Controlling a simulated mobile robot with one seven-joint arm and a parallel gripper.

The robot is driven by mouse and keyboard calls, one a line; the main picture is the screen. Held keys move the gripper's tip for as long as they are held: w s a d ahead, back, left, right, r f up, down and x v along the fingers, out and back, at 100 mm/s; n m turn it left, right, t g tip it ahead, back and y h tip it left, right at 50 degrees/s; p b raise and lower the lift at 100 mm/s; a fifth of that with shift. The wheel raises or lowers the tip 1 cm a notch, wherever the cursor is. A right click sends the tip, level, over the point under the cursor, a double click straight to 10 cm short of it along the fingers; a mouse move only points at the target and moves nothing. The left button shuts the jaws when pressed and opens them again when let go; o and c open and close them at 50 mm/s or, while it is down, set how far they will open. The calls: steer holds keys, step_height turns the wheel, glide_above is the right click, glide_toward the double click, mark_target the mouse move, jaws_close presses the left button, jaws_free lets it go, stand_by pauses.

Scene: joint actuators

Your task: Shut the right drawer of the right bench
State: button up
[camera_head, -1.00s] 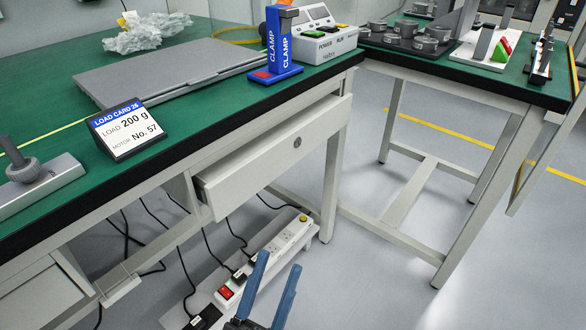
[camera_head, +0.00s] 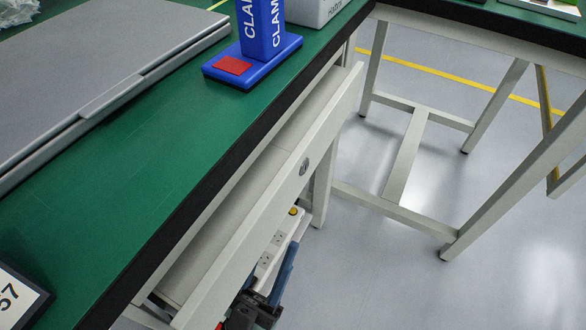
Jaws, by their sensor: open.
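The right drawer (camera_head: 268,218) is pulled out from under the green-topped bench (camera_head: 150,170), and its open inside shows behind the pale front panel. A round lock sits on that panel. My gripper (camera_head: 274,278) is low in the picture, on the outer side of the drawer front. It is open and empty, with one blue finger clearly seen and the other mostly hidden by the drawer front. I cannot tell whether it touches the panel.
A power strip (camera_head: 270,258) lies below the drawer. A second table (camera_head: 480,25) stands at the upper right.

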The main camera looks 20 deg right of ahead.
mark_target(298, 185)
steer(key=b+x, duration=0.2)
steer(key=x, duration=0.8)
steer(key=shift+d+r, duration=0.2)
steer(key=shift+r, duration=0.05)
jaws_close()
steer(key=shift+a, duration=0.1)
stand_by(0.8)
